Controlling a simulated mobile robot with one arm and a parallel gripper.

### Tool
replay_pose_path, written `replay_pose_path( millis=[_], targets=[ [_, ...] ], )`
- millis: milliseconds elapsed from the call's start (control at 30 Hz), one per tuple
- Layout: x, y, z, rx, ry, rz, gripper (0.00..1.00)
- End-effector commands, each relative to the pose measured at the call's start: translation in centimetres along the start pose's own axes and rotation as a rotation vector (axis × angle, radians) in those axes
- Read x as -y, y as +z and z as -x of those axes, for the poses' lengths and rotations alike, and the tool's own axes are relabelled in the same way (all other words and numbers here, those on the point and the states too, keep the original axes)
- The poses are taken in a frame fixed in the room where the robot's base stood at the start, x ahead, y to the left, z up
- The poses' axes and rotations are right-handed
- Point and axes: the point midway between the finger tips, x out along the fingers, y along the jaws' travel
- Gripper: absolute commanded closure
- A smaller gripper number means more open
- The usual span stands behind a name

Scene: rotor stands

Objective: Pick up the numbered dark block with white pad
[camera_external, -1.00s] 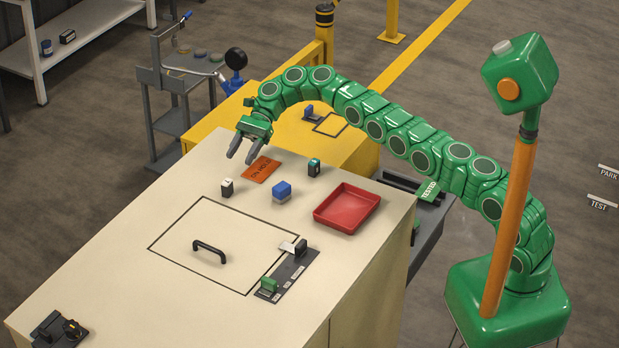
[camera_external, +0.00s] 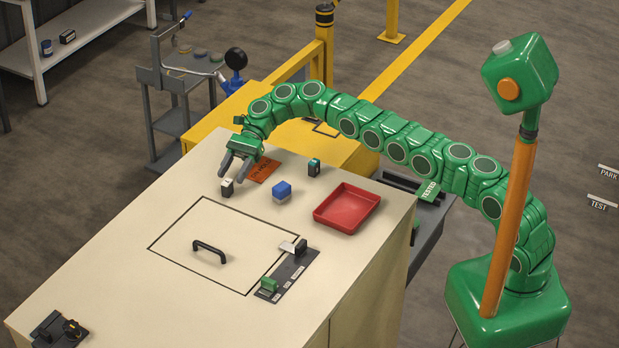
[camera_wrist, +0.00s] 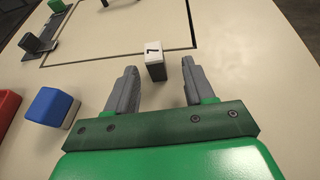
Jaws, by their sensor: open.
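The numbered dark block with a white pad (camera_external: 227,187) stands upright on the beige bench top, near the black outlined square. In the wrist view the block (camera_wrist: 155,66) shows a dark body and a white top with a dark mark. My gripper (camera_external: 232,177) is open and empty, just above and behind the block. In the wrist view the block is ahead of and between the two fingers of my gripper (camera_wrist: 158,75), apart from both.
A blue block on a pale base (camera_external: 282,191), a dark block with a green face (camera_external: 314,167) and a red tray (camera_external: 346,208) stand to the right. An orange card (camera_external: 263,170) lies beside my gripper. A black handle (camera_external: 209,250) rises from the outlined panel.

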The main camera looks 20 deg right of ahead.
Motion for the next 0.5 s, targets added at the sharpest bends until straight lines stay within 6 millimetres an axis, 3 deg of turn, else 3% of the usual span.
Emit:
replay_pose_path(
  millis=[500],
  targets=[
    [-0.6,-0.5,-4.2,-0.001,0.001,0.0,0.47]
  ],
)
